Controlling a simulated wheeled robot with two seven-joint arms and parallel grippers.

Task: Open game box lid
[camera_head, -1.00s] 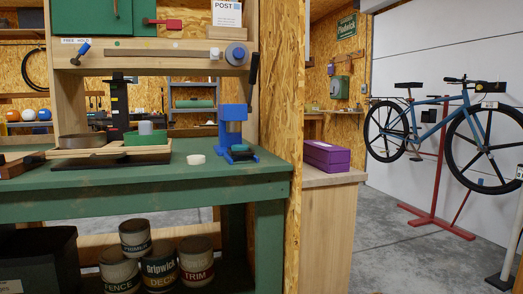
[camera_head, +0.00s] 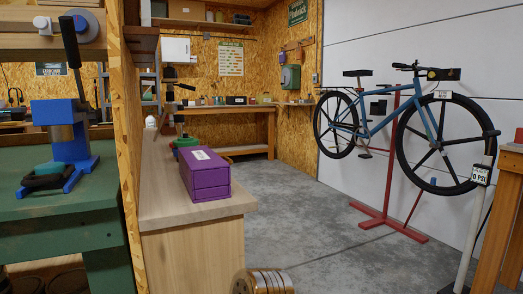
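A purple box (camera_head: 205,176), which looks like the game box, sits on the pale wooden counter (camera_head: 160,200) left of the middle of the head view. It looks shut, with a seam line along its side between an upper and a lower part. A small white label with dark marks lies on its top. Its back side is hidden. Neither of my grippers shows in the view, and nothing touches the box on its visible sides.
A blue bicycle (camera_head: 395,130) hangs on a red stand (camera_head: 388,215) at the right. Concrete floor (camera_head: 300,235) is clear between counter and bicycle.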

